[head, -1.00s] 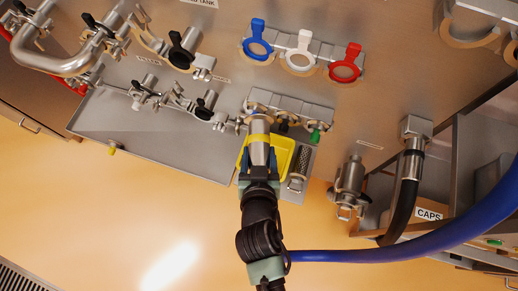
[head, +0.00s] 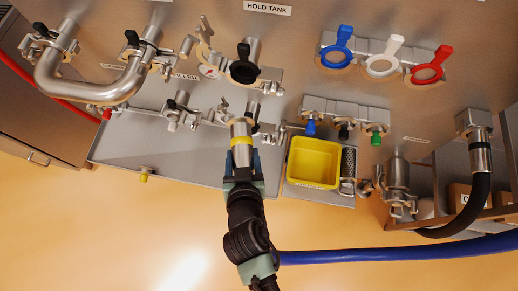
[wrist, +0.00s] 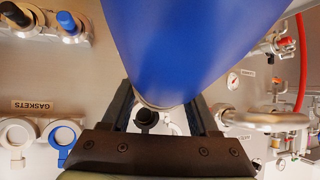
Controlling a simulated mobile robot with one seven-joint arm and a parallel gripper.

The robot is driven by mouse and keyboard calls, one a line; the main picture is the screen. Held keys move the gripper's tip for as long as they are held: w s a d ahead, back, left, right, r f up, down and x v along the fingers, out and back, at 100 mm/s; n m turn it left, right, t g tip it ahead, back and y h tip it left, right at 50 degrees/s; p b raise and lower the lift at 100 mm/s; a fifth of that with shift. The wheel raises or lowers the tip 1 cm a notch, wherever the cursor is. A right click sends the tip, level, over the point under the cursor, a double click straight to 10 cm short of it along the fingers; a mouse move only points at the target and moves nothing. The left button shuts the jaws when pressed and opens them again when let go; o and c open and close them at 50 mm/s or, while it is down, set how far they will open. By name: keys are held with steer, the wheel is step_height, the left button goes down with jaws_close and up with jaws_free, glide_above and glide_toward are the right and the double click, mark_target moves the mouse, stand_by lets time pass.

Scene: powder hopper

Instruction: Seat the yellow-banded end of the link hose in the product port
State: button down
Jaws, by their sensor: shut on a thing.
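My gripper (head: 241,166) is shut on the link hose end, a steel ferrule (head: 240,127) with a yellow band (head: 242,141). The end points up toward the panel, in front of the lower row of fittings. It overlaps a steel stub (head: 253,108) in the picture; I cannot tell whether they touch. The blue hose (head: 390,248) runs off to the right. In the wrist view the blue hose (wrist: 195,40) fills the top middle between the fingers (wrist: 160,113) and hides the ferrule. I cannot read which port is the product port.
A black-handled clamp (head: 244,66) sits on a stub below the HOLD TANK label (head: 267,8). A steel U-bend (head: 95,90) is at left. A yellow tray (head: 314,163) and black hose (head: 470,205) are at right. Blue, white and red rings (head: 384,62) hang above.

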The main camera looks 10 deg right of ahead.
step_height(320, 180, down, 17)
steer(key=w+a+m+h+b, duration=0.2)
steer(key=a+m+h+b, duration=0.1)
steer(key=b, duration=1.3)
steer(key=b+x, duration=0.4)
steer(key=x, duration=0.5)
steer(key=shift+w+d+g, duration=0.3)
steer(key=shift+w+d, duration=0.05)
steer(key=shift+w, duration=0.15)
steer(key=shift+f+b, duration=0.3)
steer(key=shift+b, duration=0.25)
steer(key=shift+c, duration=0.7)
jaws_free()
steer(key=shift+s+f, duration=0.1)
steer(key=shift+o, duration=0.3)
steer(key=shift+s+f, duration=0.25)
steer(key=shift+f, duration=0.2)
steer(key=p+v, duration=0.1)
steer(key=v, duration=1.2)
steer(key=shift+w+r, duration=0.2)
steer(key=shift+r, duration=0.2)
